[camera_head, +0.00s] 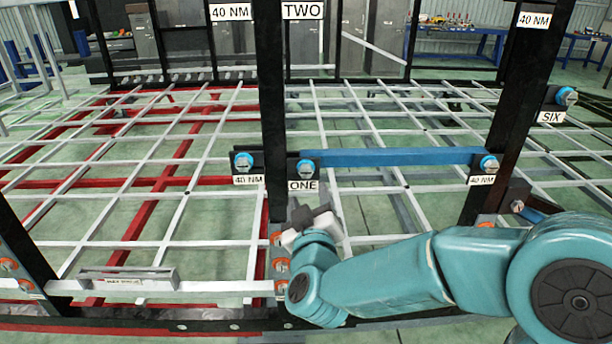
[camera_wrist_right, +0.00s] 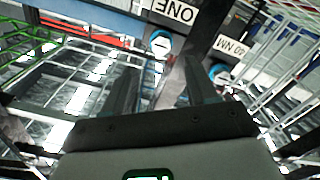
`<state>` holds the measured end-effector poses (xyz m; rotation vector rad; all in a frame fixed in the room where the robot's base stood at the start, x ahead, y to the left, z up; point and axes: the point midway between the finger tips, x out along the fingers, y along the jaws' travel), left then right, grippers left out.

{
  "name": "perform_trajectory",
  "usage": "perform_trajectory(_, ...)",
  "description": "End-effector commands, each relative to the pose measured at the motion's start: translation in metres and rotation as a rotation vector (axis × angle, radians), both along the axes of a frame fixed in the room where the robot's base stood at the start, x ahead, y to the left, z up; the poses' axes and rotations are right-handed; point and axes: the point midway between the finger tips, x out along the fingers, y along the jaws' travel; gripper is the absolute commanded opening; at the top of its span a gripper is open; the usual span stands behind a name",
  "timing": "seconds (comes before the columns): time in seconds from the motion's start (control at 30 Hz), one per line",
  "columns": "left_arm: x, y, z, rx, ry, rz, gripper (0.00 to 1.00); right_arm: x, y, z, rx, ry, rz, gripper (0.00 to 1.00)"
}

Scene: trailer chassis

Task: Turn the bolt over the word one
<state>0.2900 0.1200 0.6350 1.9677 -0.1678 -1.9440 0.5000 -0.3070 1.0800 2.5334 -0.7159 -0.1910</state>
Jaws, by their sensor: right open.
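The bolt (camera_head: 306,168) over the word ONE has a blue ring and a pale slotted head. It sits on a dark plate on the black upright, just above the white ONE label (camera_head: 303,186). My right gripper (camera_head: 308,213) is below the label, apart from the bolt, with its arm coming in from the right. In the right wrist view, the gripper (camera_wrist_right: 163,82) is open and empty between its two dark fingers. There the bolt (camera_wrist_right: 160,42) appears beyond the fingertips, with the upside-down ONE label (camera_wrist_right: 173,10) near it. My left gripper is not in view.
A similar bolt (camera_head: 243,162) with a 40 NM label is left of the upright. A blue bar (camera_head: 400,157) runs right to another bolt (camera_head: 488,164). Black posts and a white lattice (camera_head: 200,150) surround the space. A small level-like tool (camera_head: 127,278) lies front left.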

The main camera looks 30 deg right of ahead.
Motion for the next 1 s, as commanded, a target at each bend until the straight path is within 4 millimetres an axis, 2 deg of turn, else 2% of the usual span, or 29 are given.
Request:
perform_trajectory(0.1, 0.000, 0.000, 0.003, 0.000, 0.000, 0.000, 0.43, 0.025, -0.015, 0.000, -0.001, 0.002, -0.003, 0.57)
perform_trajectory(0.33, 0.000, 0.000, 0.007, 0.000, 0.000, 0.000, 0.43, 0.060, -0.033, 0.000, 0.000, 0.001, 0.000, 0.57)
perform_trajectory(0.5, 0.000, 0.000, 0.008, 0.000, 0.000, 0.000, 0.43, 0.071, -0.040, 0.000, 0.000, 0.002, 0.000, 0.57)
perform_trajectory(0.77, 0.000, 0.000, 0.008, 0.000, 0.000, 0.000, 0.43, 0.072, -0.041, 0.000, -0.001, 0.001, 0.001, 0.57)
perform_trajectory(0.8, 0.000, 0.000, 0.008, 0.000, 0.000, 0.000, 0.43, 0.072, -0.041, 0.000, -0.001, 0.001, 0.001, 0.54)
perform_trajectory(0.97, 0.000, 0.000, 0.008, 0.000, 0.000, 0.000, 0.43, 0.072, -0.041, 0.000, -0.001, 0.001, 0.001, 0.02)
perform_trajectory(1.0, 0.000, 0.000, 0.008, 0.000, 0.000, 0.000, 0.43, 0.072, -0.041, 0.000, -0.001, 0.001, 0.001, 0.01)
